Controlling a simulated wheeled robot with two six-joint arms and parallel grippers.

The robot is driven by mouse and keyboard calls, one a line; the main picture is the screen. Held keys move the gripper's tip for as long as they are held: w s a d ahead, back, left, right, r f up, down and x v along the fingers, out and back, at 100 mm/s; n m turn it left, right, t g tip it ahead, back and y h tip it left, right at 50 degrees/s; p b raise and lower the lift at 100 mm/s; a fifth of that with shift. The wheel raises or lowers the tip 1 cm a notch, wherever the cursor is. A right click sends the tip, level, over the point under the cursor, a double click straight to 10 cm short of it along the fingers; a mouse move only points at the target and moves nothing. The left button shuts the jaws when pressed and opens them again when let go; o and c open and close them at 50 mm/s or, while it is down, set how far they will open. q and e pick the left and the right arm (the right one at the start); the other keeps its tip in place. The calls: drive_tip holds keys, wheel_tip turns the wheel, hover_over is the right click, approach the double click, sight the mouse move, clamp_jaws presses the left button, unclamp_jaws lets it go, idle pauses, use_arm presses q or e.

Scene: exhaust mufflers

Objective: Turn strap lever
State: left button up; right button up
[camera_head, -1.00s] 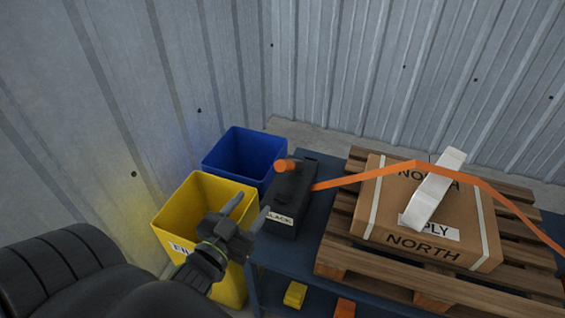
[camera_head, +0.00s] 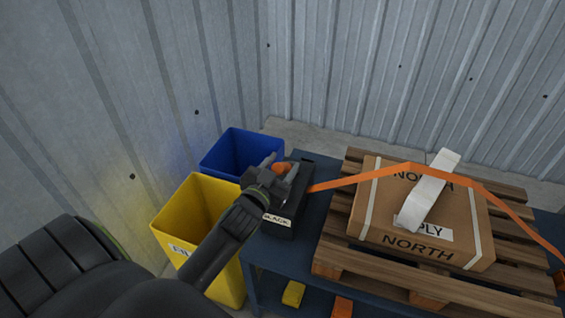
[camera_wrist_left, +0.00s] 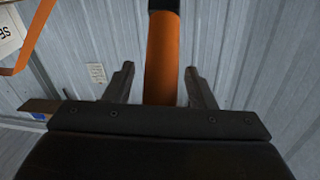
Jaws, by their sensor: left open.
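The strap lever (camera_head: 282,168) is an orange handle on top of a black ratchet box (camera_head: 318,168) that stands on the blue table. My left gripper (camera_head: 279,163) is at the lever with its fingers open. In the left wrist view, the orange lever (camera_wrist_left: 161,60) stands between my two open fingers (camera_wrist_left: 160,85), with a gap on either side. An orange strap (camera_head: 345,181) runs from the box to the right over a carton. Part of the box is hidden behind my gripper. My right gripper is not in view.
A yellow bin (camera_head: 186,222) and a blue bin (camera_head: 232,150) stand left of the table (camera_head: 290,258). The carton (camera_head: 376,220) sits on a wooden pallet (camera_head: 350,262) at the right. Ribbed metal walls (camera_head: 400,70) close off the back and left.

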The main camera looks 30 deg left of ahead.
use_arm(q)
drive_tip(key=shift+w+a, duration=0.1)
drive_tip(key=shift+w, duration=0.35)
